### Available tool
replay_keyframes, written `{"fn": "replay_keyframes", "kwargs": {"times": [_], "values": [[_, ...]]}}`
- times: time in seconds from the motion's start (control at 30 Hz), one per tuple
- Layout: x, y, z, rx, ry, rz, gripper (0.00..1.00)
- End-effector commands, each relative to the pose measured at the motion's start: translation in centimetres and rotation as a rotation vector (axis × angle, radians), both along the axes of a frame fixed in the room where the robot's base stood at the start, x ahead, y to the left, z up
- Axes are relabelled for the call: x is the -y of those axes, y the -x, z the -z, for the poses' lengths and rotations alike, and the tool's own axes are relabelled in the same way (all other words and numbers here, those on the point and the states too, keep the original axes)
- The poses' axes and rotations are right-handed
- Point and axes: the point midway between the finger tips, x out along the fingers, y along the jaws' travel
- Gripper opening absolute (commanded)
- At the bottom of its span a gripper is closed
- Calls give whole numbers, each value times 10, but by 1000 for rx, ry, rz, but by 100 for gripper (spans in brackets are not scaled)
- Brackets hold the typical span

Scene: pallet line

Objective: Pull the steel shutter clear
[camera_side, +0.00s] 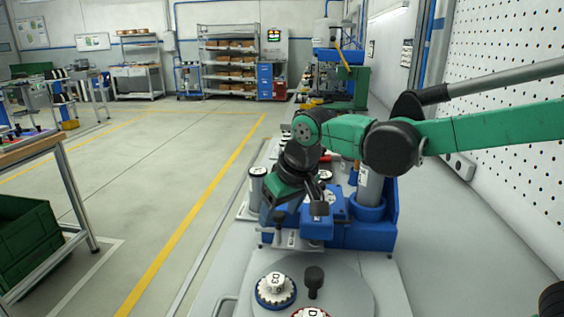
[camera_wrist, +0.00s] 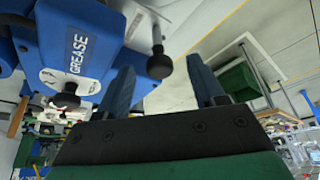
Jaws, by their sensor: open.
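My gripper (camera_side: 300,202) hangs over the blue station (camera_side: 355,236) in the side view. In the wrist view my gripper (camera_wrist: 159,68) shows two blue fingers spread apart with nothing held. A black knob (camera_wrist: 159,66) appears between the fingertips there; I cannot tell how far beyond them it is. It stands by a pale steel plate (camera_wrist: 138,22) beside the blue housing marked GREASE (camera_wrist: 77,55). In the side view a steel plate (camera_side: 291,240), probably the shutter, lies at the station's front with a dark knob (camera_side: 279,221). My gripper partly hides the station.
A round grey plate (camera_side: 345,283) in front carries a blue-rimmed dial marked D3 (camera_side: 275,288) and a black knob (camera_side: 314,278). A white canister (camera_side: 257,182) stands left of the station. A perforated wall (camera_side: 515,95) bounds the right; open floor lies left.

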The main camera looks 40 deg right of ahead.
Motion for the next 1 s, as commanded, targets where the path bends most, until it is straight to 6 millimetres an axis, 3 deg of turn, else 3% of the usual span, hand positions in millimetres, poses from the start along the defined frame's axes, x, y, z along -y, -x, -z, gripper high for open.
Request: {"fn": "replay_keyframes", "kwargs": {"times": [0.03,0.23,0.27,1.0], "values": [[0,0,0,0,0,0,59],[0,0,0,0,0,0,2],[0,0,0,0,0,0,0],[0,0,0,0,0,-1,0]]}}
